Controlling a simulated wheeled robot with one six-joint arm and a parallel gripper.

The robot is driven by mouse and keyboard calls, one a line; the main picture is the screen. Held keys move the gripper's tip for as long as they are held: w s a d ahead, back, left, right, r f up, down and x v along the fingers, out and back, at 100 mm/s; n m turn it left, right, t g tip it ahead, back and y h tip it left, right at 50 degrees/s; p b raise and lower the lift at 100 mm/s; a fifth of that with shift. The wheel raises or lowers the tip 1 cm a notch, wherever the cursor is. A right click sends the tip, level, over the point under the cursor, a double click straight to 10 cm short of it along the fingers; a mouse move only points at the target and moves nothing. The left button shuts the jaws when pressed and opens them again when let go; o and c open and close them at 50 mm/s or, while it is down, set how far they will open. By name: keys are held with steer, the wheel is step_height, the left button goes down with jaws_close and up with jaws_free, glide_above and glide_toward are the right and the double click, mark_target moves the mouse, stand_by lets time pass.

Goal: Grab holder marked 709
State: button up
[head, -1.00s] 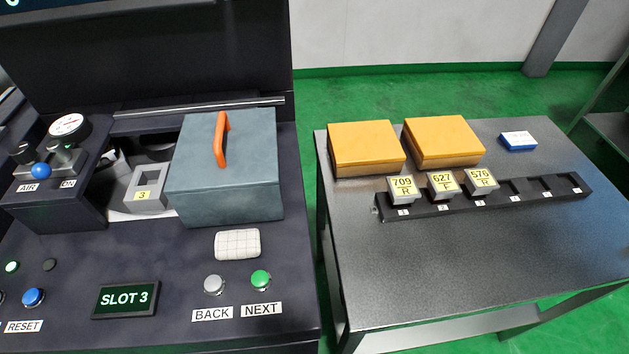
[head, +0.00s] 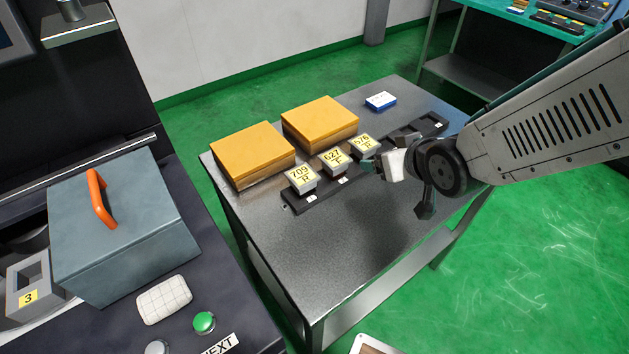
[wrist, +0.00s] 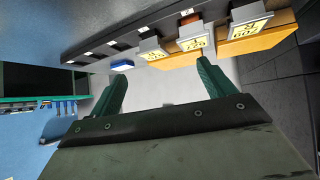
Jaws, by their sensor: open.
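The holder marked 709 (head: 301,179) is a grey block with a yellow label. It sits in the left-end slot of a black rack (head: 290,205), beside holders 627 (head: 335,161) and 576 (head: 364,145). In the wrist view, holder 709 (wrist: 250,28) is at the upper right, with 627 (wrist: 193,42) and 576 (wrist: 151,48) to its left. My gripper (wrist: 162,82) is open and empty, its green fingers spread below the holders in that view. In the head view my gripper is over the table, right of the holders and apart from 709.
Two orange boxes (head: 253,154) (head: 320,122) stand close behind the holders. A small blue-and-white box (head: 381,101) lies farther back. The front of the table (head: 330,260) is clear. The machine bench at left carries a grey box with an orange handle (head: 98,200).

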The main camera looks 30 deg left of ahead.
mark_target(302, 175)
steer(key=s+a+f+n+y, duration=0.1)
steer(key=s+a+f, duration=0.1)
steer(key=a, duration=0.2)
steer(key=s+a+f+n+g+y, duration=0.1)
steer(key=s+a+f, duration=0.1)
steer(key=a, duration=0.2)
steer(key=s+a+f+n+y, duration=0.1)
steer(key=s+a+f+y, duration=0.1)
steer(key=s+a, duration=0.1)
steer(key=shift+a+f, duration=0.2)
steer(key=shift+a, duration=0.65)
steer(key=x, duration=0.7)
steer(key=shift+s+a, duration=0.1)
steer(key=shift+a, duration=0.4)
steer(key=shift+r, duration=0.1)
steer(key=c, duration=1.3)
